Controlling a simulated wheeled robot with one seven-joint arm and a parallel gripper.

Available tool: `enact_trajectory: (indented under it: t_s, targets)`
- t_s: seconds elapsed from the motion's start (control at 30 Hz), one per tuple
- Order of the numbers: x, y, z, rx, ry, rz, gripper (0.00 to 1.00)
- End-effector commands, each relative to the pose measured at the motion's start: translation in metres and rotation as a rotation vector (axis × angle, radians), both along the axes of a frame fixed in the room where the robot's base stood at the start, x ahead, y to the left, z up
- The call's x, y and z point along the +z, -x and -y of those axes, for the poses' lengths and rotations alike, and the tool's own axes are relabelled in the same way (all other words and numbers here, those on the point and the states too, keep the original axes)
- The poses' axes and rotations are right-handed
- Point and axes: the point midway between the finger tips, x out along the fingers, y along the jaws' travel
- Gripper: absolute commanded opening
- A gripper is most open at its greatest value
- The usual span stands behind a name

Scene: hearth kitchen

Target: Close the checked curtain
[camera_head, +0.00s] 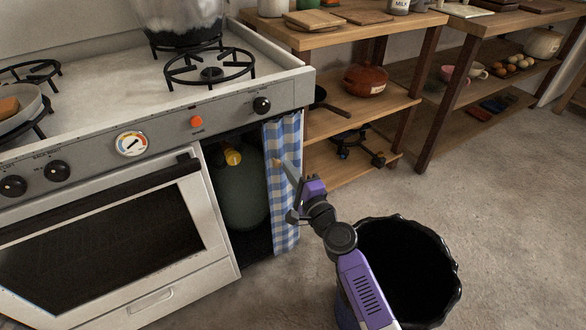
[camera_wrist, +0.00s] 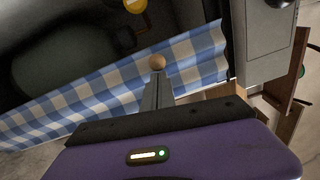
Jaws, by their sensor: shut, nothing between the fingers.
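The blue-and-white checked curtain (camera_head: 284,205) hangs bunched at the right side of an open compartment in the stove. The left part of that opening is uncovered and shows a dark green gas cylinder (camera_head: 238,200) with a yellow valve. My gripper (camera_head: 281,168) is at the curtain, its fingers shut and empty. In the wrist view the curtain (camera_wrist: 95,100) runs slantwise across the picture. A round wooden knob (camera_wrist: 157,62) shows on it, just beyond my fingertips (camera_wrist: 157,76); I cannot tell whether they touch it.
The stove's oven door (camera_head: 110,240) is left of the opening. A black-lined bin (camera_head: 455,265) stands on the floor at the right, close to my arm. Wooden shelves (camera_head: 340,175) with pots stand behind. The floor farther right is clear.

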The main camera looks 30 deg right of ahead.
Motion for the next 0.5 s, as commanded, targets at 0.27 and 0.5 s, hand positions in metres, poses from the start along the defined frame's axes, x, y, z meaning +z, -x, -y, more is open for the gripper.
enact_trajectory:
  t_s: [0.27, 0.5]
  targets:
    - [0.002, 0.000, -0.037, 0.004, 0.001, -0.001, 0.00]
    - [0.002, 0.000, -0.063, 0.003, 0.001, -0.002, 0.00]
